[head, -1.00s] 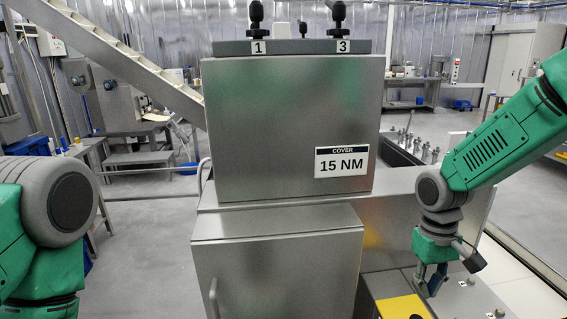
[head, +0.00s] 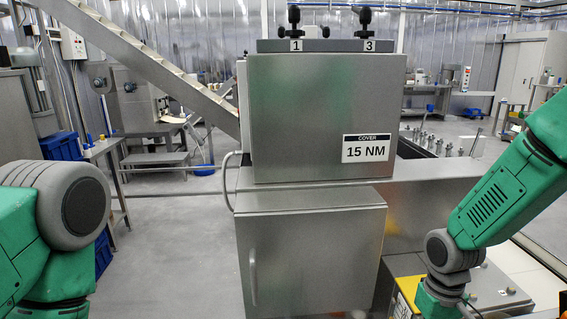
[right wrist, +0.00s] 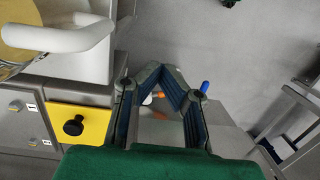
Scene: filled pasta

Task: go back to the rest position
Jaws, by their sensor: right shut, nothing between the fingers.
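My right arm comes in from the right in the head view, and the body of my right gripper is cut off by the bottom edge there. In the right wrist view my right gripper (right wrist: 160,72) is shut, its two dark fingers meeting at the tips with nothing between them. It is apart from the yellow panel with a black knob (right wrist: 73,125). My left arm shows at the left edge of the head view, but its gripper is out of frame.
A steel machine (head: 315,115) with a "COVER 15 NM" label stands in front, with black knobs on top. A steel cabinet (head: 310,255) with a handle is below it. Grey floor is clear left of the cabinet.

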